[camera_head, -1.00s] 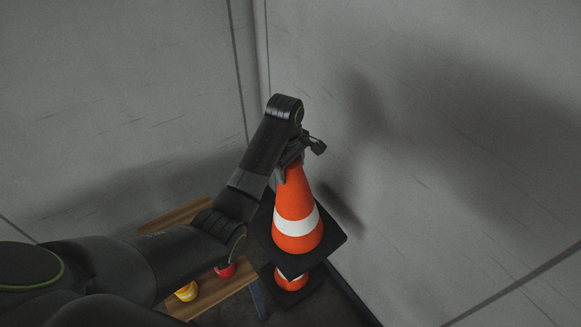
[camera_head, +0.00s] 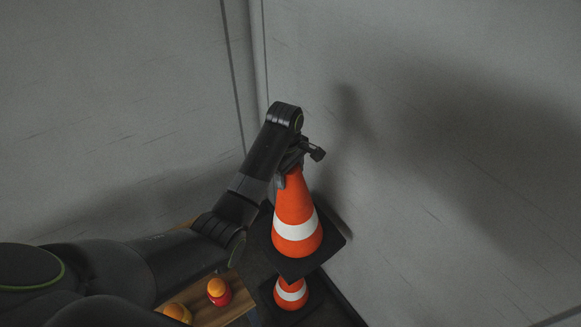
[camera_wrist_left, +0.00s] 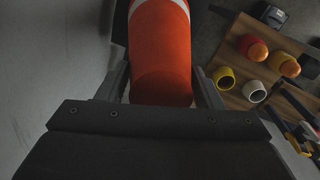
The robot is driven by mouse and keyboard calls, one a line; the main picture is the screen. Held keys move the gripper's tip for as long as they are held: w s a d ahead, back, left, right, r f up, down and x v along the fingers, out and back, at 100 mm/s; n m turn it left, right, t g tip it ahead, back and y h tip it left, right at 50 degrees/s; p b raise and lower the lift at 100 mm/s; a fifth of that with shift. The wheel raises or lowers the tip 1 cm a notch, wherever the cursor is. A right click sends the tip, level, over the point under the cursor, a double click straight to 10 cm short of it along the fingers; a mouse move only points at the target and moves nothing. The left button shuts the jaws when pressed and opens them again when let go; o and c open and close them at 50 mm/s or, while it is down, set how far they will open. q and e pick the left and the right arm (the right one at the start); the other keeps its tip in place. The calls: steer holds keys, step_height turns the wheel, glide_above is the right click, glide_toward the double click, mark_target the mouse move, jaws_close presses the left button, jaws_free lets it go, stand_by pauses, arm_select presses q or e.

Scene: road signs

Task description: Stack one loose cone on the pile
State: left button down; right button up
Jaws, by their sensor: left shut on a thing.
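An orange cone (camera_head: 296,208) with a white band and a black square base hangs upright from my left gripper (camera_head: 285,177), which is shut on its top. The held cone also fills the middle of the left wrist view (camera_wrist_left: 160,55), between the two fingers. Below it in the head view stands another orange and white cone (camera_head: 291,291) on a dark base, mostly hidden under the held cone's base. Whether the two touch cannot be told. How many cones stand in the pile is hidden. My right gripper is not in view.
A wooden bench (camera_head: 238,303) stands left of the lower cone. It carries a red item with an orange top (camera_head: 219,291) and a yellow one (camera_head: 177,313); the left wrist view shows several such items. Grey walls (camera_head: 420,130) close off the corner behind.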

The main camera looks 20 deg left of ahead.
arm_select(q)
steer(key=shift+f, duration=0.25)
arm_select(e)
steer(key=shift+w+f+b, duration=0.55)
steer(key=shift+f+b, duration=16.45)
steer(key=shift+b, duration=0.6)
arm_select(q)
step_height(320, 180, down, 49)
steer(key=shift+w+d+r, duration=0.1)
steer(key=shift+r, duration=0.1)
step_height(320, 180, down, 2)
steer(key=shift+b, duration=0.95)
steer(key=shift+f, duration=0.3)
steer(key=shift+f+b, duration=1.55)
steer(key=shift+f, duration=0.2)
steer(key=shift+f+b, duration=0.45)
steer(key=shift+f, duration=0.15)
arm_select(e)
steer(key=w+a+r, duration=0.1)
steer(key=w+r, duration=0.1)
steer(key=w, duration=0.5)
